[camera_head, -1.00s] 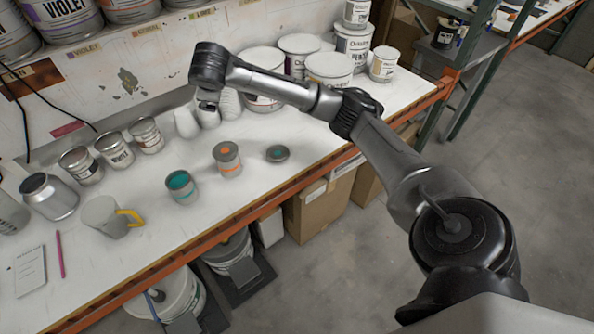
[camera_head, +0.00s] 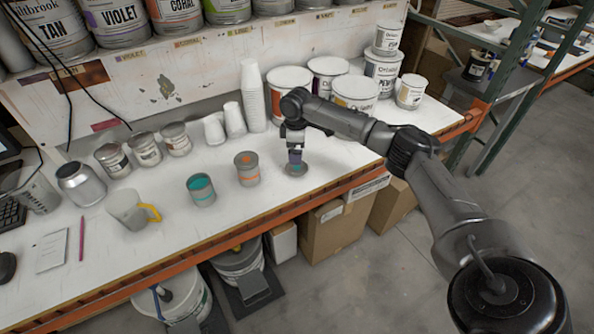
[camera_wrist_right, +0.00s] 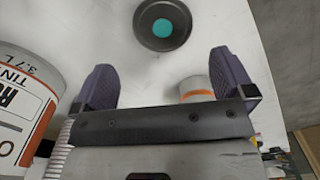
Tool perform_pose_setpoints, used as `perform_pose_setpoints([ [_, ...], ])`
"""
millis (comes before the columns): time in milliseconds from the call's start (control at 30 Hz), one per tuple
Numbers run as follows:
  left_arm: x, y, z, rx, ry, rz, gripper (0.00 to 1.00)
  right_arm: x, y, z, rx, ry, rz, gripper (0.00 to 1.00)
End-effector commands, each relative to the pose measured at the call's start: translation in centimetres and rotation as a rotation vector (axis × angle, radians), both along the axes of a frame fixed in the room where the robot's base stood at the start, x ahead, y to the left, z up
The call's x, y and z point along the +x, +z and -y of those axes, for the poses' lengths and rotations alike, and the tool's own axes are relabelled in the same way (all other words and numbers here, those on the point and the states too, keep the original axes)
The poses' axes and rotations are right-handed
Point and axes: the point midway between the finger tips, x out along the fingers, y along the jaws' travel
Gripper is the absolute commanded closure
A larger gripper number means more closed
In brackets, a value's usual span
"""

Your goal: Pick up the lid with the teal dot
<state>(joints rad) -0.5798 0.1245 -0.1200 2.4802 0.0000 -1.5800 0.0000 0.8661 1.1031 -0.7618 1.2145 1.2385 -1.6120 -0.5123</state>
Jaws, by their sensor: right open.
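The lid with the teal dot (camera_head: 297,170) lies flat on the white bench, near the front edge. It also shows in the right wrist view (camera_wrist_right: 162,26), a dark round lid with a teal dot in its middle, ahead of the fingers. My right gripper (camera_head: 296,157) points down just above the lid and partly hides it in the head view. Its two purple fingers (camera_wrist_right: 165,80) are spread apart with nothing between them. My left gripper is not in view.
A can with an orange top (camera_head: 247,169) and a can with teal paint (camera_head: 201,190) stand left of the lid. White cups (camera_head: 252,95) and large paint cans (camera_head: 354,93) stand behind. A pitcher (camera_head: 127,208) is further left.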

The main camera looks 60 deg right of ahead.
Motion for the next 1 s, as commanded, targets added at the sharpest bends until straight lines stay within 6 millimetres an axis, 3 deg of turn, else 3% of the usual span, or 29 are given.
perform_pose_setpoints([
  [100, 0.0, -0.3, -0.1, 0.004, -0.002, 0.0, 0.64, 0.0, -1.6, 0.0, 0.0, -0.001, -0.001, 0.0],
  [367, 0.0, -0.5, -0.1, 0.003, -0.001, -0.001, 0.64, -0.1, -2.8, 0.0, -0.001, -0.001, 0.0, 0.0],
  [700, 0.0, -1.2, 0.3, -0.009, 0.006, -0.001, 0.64, -0.8, -6.9, -0.1, -0.001, -0.001, -0.002, 0.0],
  [1000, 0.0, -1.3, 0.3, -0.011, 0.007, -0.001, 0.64, -0.8, -7.7, -0.1, -0.001, -0.001, 0.0, 0.0],
])
